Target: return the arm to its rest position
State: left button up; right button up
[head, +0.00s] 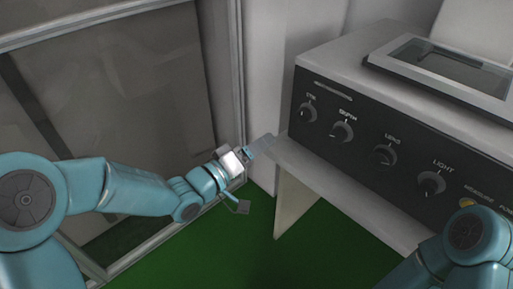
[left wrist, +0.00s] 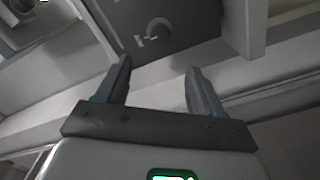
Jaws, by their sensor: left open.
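My left arm (head: 135,188) in teal reaches in from the left of the head view. My left gripper (head: 252,176) is at its end, in front of the left end of the machine's shelf. It also shows in the left wrist view (left wrist: 157,70), with its two dark fingers spread apart and nothing between them. Part of my right arm (head: 470,240) shows at the lower right of the head view. Its gripper is out of the picture.
A machine with a dark front panel (head: 322,130) and several knobs stands on a pale shelf (head: 335,190) at the right. One knob (left wrist: 158,28) shows beyond the fingers in the left wrist view. A framed glass panel (head: 130,75) is at the left. The floor (head: 330,245) is green.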

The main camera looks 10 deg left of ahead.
pick_arm(q)
jog(key=shift+a, duration=0.15)
dwell(0.3)
jog(key=s+a+f+n+g+y, duration=0.1)
jog(key=s+f+n+g+y, duration=0.25)
jog(key=f, duration=1.15)
jog(key=s+a+f+g+y, duration=0.15)
jog(key=s+f+g, duration=0.4)
jog(key=f, duration=0.95)
jog(key=s+f+m+g+y, duration=0.1)
jog(key=s+f+m+g, duration=0.25)
jog(key=s, duration=0.55)
jog(key=s+f+m+g+y, duration=0.15)
jog(key=s+f, duration=0.25)
jog(key=s, duration=0.5)
notch_tip(320, 180, up, 13)
jog(key=p, duration=1.2)
jog(key=shift+w+a+h+p, duration=0.15)
jog(key=shift+w+h+p, duration=0.2)
jog(key=shift+w+h, duration=0.1)
jog(key=shift+m, duration=0.25)
